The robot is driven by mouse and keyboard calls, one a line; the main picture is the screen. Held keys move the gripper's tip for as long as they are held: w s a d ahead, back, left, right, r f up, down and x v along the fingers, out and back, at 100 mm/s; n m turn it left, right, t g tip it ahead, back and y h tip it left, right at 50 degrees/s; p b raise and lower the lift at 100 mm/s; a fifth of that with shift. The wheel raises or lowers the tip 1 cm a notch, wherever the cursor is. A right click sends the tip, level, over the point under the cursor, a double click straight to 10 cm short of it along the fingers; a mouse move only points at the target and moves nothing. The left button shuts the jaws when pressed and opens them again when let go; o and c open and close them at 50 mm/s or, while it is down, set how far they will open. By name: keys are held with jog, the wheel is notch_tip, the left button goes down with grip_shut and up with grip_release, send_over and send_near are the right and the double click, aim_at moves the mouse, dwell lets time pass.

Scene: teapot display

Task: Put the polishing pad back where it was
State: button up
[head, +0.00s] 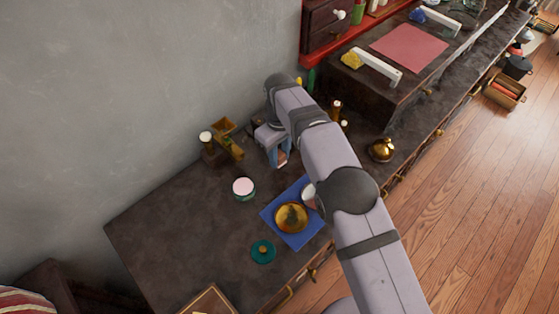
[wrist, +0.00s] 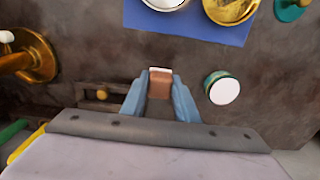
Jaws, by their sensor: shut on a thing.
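My gripper (wrist: 159,92) is shut on the polishing pad (wrist: 160,84), a small brown block with a pale edge, held between two blue fingers. In the head view my gripper (head: 280,155) is over the dark counter, left of the arm, and the pad (head: 282,157) shows only slightly between the fingers. I cannot tell whether the pad touches the counter. An open round jar with pale contents (head: 243,188) stands close by; it is right of the fingers in the wrist view (wrist: 224,88). A teal lid (head: 263,251) lies apart from it.
A blue cloth (head: 275,232) bears a golden teapot piece (head: 291,216) and a white item partly hidden by my arm. A brass rack (head: 228,138) stands near the wall. A brass piece (head: 382,149) sits at right. The counter's left part is clear.

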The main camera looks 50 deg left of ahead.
aim_at(280, 163)
jog(key=shift+f+p, duration=0.3)
jog(key=shift+f, duration=1.45)
jog(key=shift+f, duration=0.1)
jog(key=shift+f, duration=0.15)
jog(key=o, duration=0.9)
notch_tip(280, 163, up, 12)
jog(key=shift+r+b, duration=0.25)
jog(key=shift+b, duration=0.1)
